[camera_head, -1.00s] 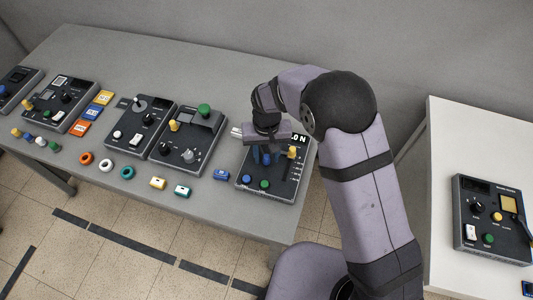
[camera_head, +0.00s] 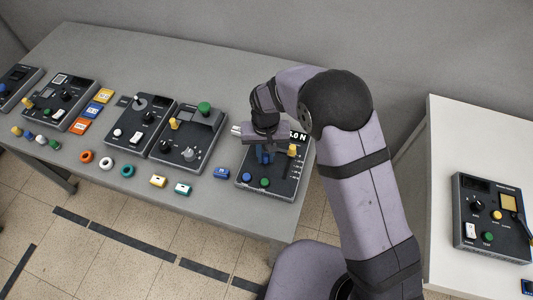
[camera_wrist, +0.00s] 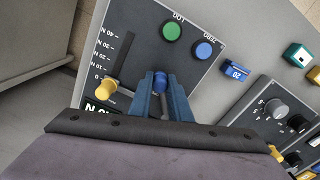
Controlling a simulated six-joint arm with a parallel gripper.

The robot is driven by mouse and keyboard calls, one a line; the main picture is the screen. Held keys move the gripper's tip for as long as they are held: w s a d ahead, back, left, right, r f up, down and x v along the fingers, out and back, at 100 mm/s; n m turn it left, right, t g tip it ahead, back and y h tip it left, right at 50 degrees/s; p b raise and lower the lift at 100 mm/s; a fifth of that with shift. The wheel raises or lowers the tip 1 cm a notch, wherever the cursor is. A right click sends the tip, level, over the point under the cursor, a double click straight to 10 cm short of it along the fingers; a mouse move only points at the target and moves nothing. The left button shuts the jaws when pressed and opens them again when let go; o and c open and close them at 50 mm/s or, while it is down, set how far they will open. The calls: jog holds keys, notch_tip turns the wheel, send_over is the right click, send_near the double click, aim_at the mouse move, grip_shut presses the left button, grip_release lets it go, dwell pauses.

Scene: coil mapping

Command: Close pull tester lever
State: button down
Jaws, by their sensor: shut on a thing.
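The pull tester (camera_head: 272,181) is the dark panel at the right end of the grey table; it also fills the upper middle of the wrist view (camera_wrist: 140,49). Its lever has a blue knob (camera_wrist: 160,80). My gripper (camera_wrist: 161,92) has blue fingers shut on this knob, one on each side. In the head view my gripper (camera_head: 265,157) is over the tester's middle and hides the lever. A yellow pointer (camera_wrist: 107,87) sits near the 0 end of the printed scale. The display, ending in "0 N", is partly covered.
Green (camera_wrist: 171,31) and blue (camera_wrist: 204,50) buttons stand on the tester's front part. A blue block (camera_head: 221,173) and another dark device (camera_head: 190,146) lie to its left in the head view. A white table (camera_head: 440,160) with a device is at the right.

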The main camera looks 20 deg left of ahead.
aim_at(245, 161)
jog(key=a+m, duration=0.1)
jog(key=s+a+m, duration=0.1)
jog(key=m, duration=0.1)
jog(key=shift+a+b, duration=0.1)
jog(key=shift+b, duration=0.2)
jog(key=a+m, duration=0.2)
jog(key=m, duration=0.1)
jog(key=shift+s, duration=0.3)
jog(key=a+m+b, duration=0.1)
jog(key=a+m, duration=0.1)
jog(key=m, duration=0.1)
jog(key=shift+w+a+m, duration=0.2)
jog(key=shift+a+m, duration=0.4)
jog(key=shift+m, duration=0.5)
jog(key=c, duration=1.6)
grip_release()
jog(key=shift+c, duration=0.2)
jog(key=shift+r, duration=0.15)
notch_tip(245, 161, up, 7)
jog(key=b, duration=0.2)
jog(key=shift+b, duration=0.3)
